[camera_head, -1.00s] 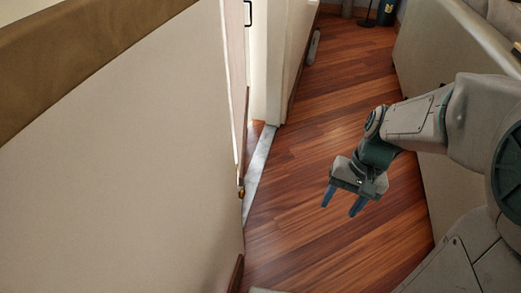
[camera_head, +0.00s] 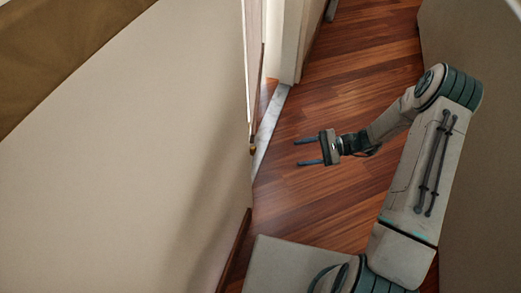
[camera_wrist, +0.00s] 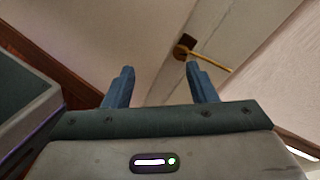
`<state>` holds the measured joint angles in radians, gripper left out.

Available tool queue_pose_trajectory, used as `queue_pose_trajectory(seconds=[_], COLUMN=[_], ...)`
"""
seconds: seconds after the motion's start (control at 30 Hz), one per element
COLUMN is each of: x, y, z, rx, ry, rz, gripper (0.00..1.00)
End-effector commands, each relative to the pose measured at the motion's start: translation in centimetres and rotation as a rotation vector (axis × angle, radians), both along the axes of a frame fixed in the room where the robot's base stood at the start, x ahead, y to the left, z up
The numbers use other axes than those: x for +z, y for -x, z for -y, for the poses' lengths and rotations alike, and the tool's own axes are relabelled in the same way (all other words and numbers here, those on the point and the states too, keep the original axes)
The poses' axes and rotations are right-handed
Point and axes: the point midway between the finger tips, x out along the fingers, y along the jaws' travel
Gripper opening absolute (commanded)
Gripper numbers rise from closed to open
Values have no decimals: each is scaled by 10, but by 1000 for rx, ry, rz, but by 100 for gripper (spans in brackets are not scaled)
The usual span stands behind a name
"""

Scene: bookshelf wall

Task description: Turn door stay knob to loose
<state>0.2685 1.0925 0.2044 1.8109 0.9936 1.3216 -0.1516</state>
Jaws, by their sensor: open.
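A small brass fitting (camera_wrist: 181,51) on a dark plate, with a thin brass rod running to the right, shows in the wrist view on a pale door or frame surface. It looks like the door stay knob, but its setting is too small to tell. In the head view a small brass and dark piece (camera_head: 252,150) sits low on the edge of the door (camera_head: 254,55). My gripper (camera_head: 298,152) is open and empty, pointing left toward that edge, apart from it. In the wrist view the blue fingers (camera_wrist: 160,68) are spread, with the fitting beyond the right fingertip.
A pale wall (camera_head: 110,150) fills the left side, with a dark baseboard (camera_head: 234,250) at its foot. A pale threshold strip (camera_head: 270,128) crosses the doorway. The wooden floor (camera_head: 345,95) is clear around my gripper. Another wall (camera_head: 480,150) stands close on the right.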

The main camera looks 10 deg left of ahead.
Motion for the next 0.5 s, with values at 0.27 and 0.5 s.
queue_pose_trajectory(seconds=[0.27,0.5], x=[-46,-55], y=[-17,-19], z=[-9,-18], rx=[-170,-208], ry=[-162,-196], rz=[-119,-141], gripper=[52,52])
